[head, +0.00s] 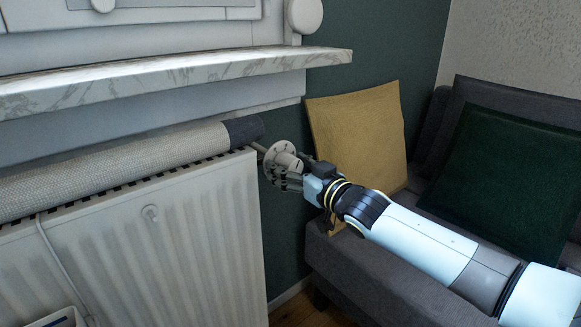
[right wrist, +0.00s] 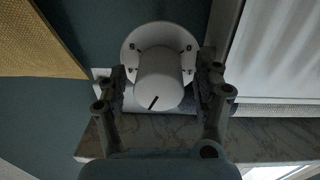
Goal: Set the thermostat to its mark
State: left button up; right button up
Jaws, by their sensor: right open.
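The thermostat (head: 281,152) sits at the right end of the radiator, just past the rolled cushion. In the right wrist view, its white knob (right wrist: 158,78) stands in front of a round pale plate (right wrist: 134,48) with several dark marks near its rim. A short black line shows on the knob's face, towards the picture's bottom left. My right gripper (head: 286,178) is at the thermostat. In the right wrist view its open fingers (right wrist: 161,82) stand on either side of the knob; I cannot tell whether they touch it. My left gripper is out of view.
The white radiator (head: 160,230) stands left of the thermostat, with a grey roll (head: 110,165) along its top. A marble sill (head: 180,75) juts out above. A grey sofa (head: 360,275) with a yellow cushion (head: 360,135) and a green cushion (head: 510,185) is at right.

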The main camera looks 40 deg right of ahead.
jog(key=c, duration=1.2)
